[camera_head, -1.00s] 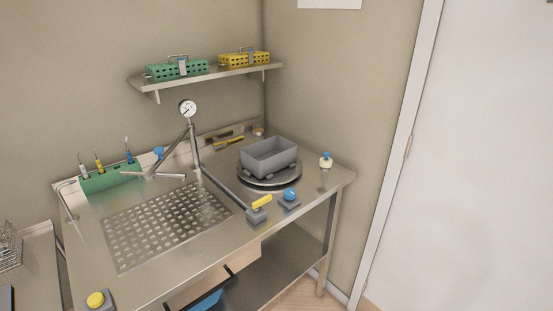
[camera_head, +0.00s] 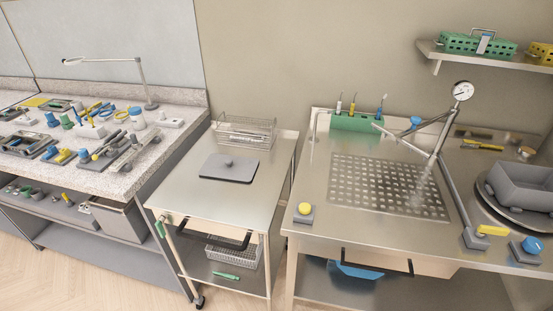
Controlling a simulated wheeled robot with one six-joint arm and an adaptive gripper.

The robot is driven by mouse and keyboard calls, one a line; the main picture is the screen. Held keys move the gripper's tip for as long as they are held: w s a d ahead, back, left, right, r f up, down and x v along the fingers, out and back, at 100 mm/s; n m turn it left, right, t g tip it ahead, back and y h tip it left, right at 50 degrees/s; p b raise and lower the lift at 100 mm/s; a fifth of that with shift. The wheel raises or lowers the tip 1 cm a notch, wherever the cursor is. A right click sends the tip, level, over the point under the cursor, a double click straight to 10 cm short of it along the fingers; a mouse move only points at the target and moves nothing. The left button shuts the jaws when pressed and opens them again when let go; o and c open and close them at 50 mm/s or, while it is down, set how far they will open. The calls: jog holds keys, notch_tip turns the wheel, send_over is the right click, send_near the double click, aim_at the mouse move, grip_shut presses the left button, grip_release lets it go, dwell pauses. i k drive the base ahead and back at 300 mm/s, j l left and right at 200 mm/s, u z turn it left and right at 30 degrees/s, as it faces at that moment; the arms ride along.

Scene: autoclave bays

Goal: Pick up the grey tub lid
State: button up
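The grey tub lid (camera_head: 228,168) lies flat on the top of a steel trolley (camera_head: 185,203). It is a dark grey rectangular plate with a small round knob in its middle. Nothing covers it. An open grey tub (camera_head: 520,187) stands on a round turntable on the steel bench at the right edge of the view. My gripper does not show in the head view.
A wire basket (camera_head: 245,131) stands behind the lid on the trolley. The trolley top in front of the lid is clear. A cluttered stone-topped counter (camera_head: 98,182) is on the left. The steel bench (camera_head: 330,220) with a perforated plate is on the right.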

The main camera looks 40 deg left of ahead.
aim_at(217, 165)
jog(key=u, duration=1.3)
jog(key=k+l+u, duration=0.1)
jog(key=u, duration=0.3)
jog(key=k+l+u, duration=0.1)
jog(key=l+u, duration=0.15)
jog(key=u, duration=0.2)
jog(key=k+l+u, duration=0.1)
jog(key=u, duration=0.3)
jog(key=k, duration=0.05)
